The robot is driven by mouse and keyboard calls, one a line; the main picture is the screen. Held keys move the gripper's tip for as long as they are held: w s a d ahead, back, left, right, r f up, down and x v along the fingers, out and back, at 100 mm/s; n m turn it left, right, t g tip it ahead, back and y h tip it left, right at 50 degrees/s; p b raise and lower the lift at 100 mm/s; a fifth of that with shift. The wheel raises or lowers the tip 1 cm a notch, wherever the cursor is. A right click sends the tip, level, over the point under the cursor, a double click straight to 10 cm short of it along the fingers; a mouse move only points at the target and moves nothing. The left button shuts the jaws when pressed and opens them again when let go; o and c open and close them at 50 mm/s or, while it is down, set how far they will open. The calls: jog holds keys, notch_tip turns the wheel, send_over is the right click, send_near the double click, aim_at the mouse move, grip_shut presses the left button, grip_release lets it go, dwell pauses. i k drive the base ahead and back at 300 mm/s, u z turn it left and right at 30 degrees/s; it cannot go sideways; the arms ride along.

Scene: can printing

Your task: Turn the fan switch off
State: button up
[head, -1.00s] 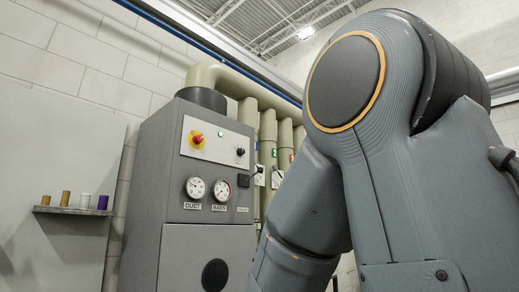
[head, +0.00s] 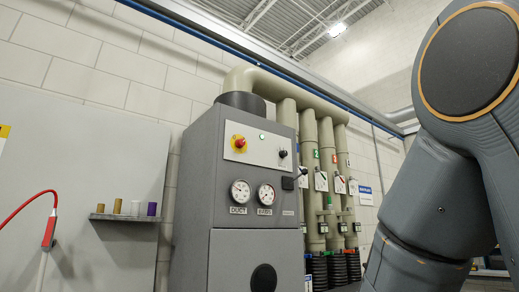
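A grey cabinet (head: 216,207) stands left of the centre in the head view. A pale panel on its upper front carries a small black rotary knob (head: 282,154), likely the fan switch; its label is too small to read. My arm fills the right side of the view, apart from the cabinet in the picture. My gripper is out of view.
Two round gauges (head: 240,191) and a black lever-like handle (head: 297,176) are below the panel. Beige pipes (head: 309,165) with tags and valves stand right of the cabinet. A shelf (head: 126,217) with small cylinders and a red hose (head: 30,202) are left.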

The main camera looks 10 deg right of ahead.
aim_at(240, 143)
jog(key=z, duration=0.2)
jog(key=i, duration=1.2)
jog(key=u, duration=0.55)
